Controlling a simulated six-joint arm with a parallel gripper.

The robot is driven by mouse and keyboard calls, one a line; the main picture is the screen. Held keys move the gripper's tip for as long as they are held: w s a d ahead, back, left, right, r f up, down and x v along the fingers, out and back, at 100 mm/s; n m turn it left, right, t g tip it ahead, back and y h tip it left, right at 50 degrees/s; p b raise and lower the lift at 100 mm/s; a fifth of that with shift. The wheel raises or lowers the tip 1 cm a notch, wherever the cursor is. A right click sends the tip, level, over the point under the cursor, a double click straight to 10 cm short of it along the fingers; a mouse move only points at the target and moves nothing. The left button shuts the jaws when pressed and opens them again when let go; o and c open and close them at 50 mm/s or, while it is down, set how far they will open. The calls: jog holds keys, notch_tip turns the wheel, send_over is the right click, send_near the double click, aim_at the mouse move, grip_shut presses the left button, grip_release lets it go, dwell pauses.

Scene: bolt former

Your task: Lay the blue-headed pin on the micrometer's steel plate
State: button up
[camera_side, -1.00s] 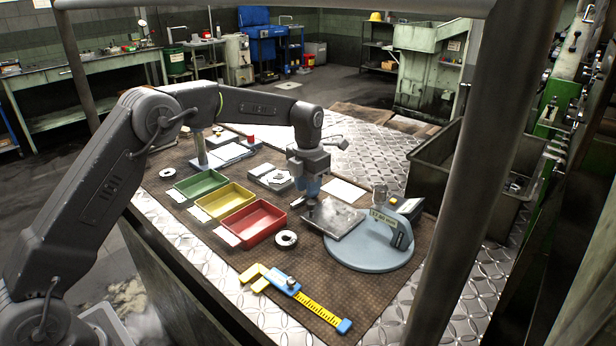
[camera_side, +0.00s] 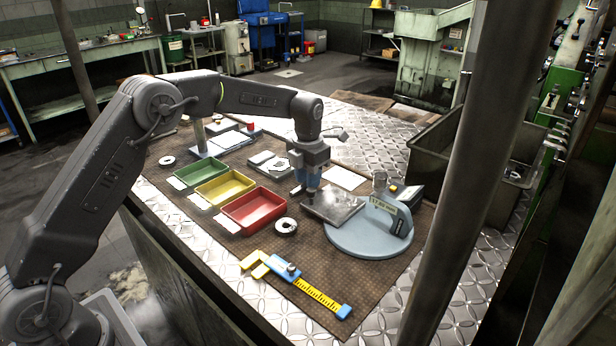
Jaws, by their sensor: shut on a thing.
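The micrometer (camera_side: 368,238) is a round blue-grey base with an upright frame at the right of the mat. Its square steel plate (camera_side: 340,207) lies over the left part of the base. My gripper (camera_side: 311,194) points down at the plate's left back edge, its tip at or just above the plate. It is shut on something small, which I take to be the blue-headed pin. The pin cannot be made out clearly among the blue and dark parts at the fingertips. I cannot tell whether it touches the plate.
Green (camera_side: 195,174), yellow (camera_side: 225,189) and red (camera_side: 254,211) trays stand left of my gripper. A dark-centred ring (camera_side: 285,227) lies between the red tray and the micrometer. A yellow and blue caliper (camera_side: 297,281) lies in front. A white sheet (camera_side: 343,178) lies behind the plate.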

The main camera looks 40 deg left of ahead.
grip_shut()
jog(key=shift+r, duration=0.15)
jog(key=shift+r, duration=1.7)
